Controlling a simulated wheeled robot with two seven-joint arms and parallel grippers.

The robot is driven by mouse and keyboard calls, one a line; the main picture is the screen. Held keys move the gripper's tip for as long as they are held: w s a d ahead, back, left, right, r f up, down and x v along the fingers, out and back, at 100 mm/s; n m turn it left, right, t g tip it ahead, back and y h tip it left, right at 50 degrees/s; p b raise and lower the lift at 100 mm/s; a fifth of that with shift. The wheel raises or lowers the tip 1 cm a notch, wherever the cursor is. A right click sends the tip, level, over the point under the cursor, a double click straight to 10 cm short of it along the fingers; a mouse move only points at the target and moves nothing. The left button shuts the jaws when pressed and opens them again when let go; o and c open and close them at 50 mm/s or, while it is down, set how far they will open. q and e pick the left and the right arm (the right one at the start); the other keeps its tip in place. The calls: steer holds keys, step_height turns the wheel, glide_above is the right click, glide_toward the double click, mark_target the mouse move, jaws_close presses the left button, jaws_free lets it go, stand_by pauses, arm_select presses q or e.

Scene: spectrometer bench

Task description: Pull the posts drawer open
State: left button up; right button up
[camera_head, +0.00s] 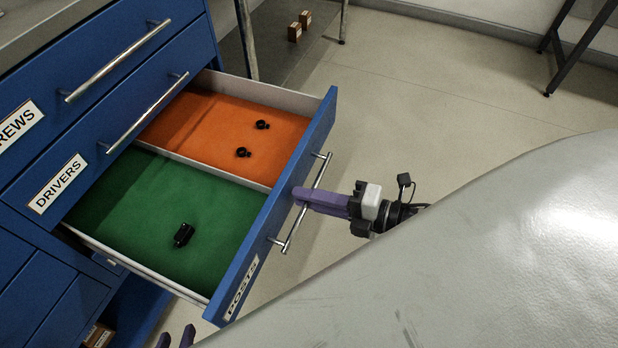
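The posts drawer (292,210), labelled POSTS, stands well out of the blue cabinet. Its inside shows an orange section and a green section. A bar handle (283,247) runs along its front. My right gripper (305,196) has its purple fingers across the middle of this bar and looks shut on it, with the fingertips close to the drawer front. The exact grip is partly hidden by the fingers. My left gripper (176,339) shows only two purple fingertips at the bottom edge, apart and empty, below the drawer.
Two black parts lie in the orange section and one black part (183,235) in the green section. The DRIVERS drawer (60,185) above is closed. A large pale surface (500,260) fills the lower right. Floor (430,100) in front of the drawer is clear.

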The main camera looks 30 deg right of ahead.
steer(key=shift+s+d, duration=0.1)
steer(key=p+v, duration=0.1)
steer(key=v, duration=0.9)
stand_by(0.6)
